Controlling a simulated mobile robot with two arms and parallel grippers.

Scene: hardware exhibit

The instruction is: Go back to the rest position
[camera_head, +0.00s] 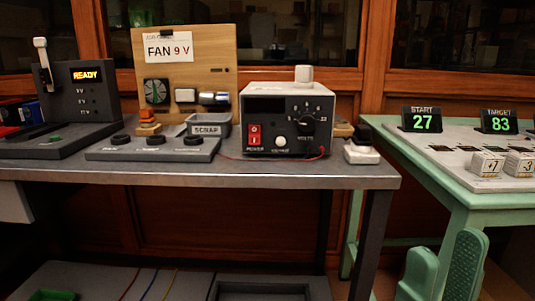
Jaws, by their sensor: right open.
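My right gripper (441,262) shows at the lower right of the head view, in front of the pale green table (505,200). Its two green, ridged fingers point up and stand apart, with nothing between them. It is right of the grey workbench's (300,177) front leg and below the bench top, apart from the things on both tables. My left gripper is not in view.
The bench holds a power supply (265,108), a FAN 9 V board (218,62), a SCRAP bin (208,124), a READY device (88,98) and a white-topped block (361,148). The green table bears START and TARGET displays (421,120) and number blocks (487,164).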

